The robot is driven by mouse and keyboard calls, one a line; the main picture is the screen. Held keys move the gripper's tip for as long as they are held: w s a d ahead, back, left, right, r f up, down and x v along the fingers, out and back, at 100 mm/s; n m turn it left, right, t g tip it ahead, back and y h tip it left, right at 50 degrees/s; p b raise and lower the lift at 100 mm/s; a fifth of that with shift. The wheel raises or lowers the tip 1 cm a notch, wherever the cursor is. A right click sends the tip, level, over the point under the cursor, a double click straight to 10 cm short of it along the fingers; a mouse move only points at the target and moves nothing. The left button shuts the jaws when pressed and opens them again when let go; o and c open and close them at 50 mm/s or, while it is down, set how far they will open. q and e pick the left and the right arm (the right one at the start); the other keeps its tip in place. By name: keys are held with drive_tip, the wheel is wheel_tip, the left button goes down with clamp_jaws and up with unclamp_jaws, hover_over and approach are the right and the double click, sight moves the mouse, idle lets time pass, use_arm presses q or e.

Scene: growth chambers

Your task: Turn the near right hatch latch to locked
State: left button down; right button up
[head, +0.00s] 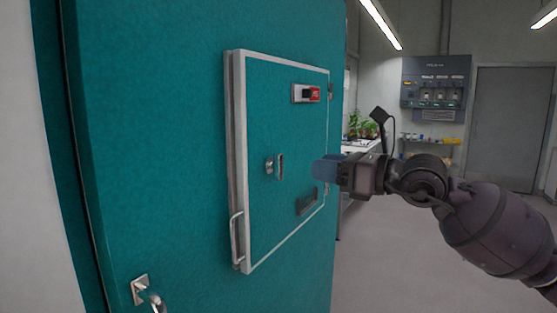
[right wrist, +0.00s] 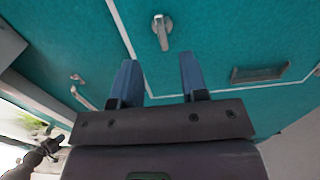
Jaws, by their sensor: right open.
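The hatch (head: 262,215) is a teal panel with a pale metal frame, set on the teal chamber wall. Its small metal latch (head: 270,166) sits near the panel's middle in the head view. In the right wrist view a metal latch (right wrist: 162,30) has its lever pointing down the picture, beyond the gap between my fingers. My right gripper (head: 323,168) is right of the latch, apart from it, with blue fingers. In the right wrist view its fingers (right wrist: 160,78) are spread and empty. Which position counts as locked cannot be told. My left gripper is out of view.
A red and black block (head: 312,94) is at the hatch's top right. A dark recessed slot (head: 307,201) is low right. A pull handle (head: 236,240) stands out at the left edge. Another handle (head: 142,288) is lower left. Open floor (head: 400,265) lies right.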

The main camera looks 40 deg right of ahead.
sight(283, 161)
drive_tip(key=shift+p+x, duration=0.8)
drive_tip(key=shift+x, duration=4.55)
clamp_jaws()
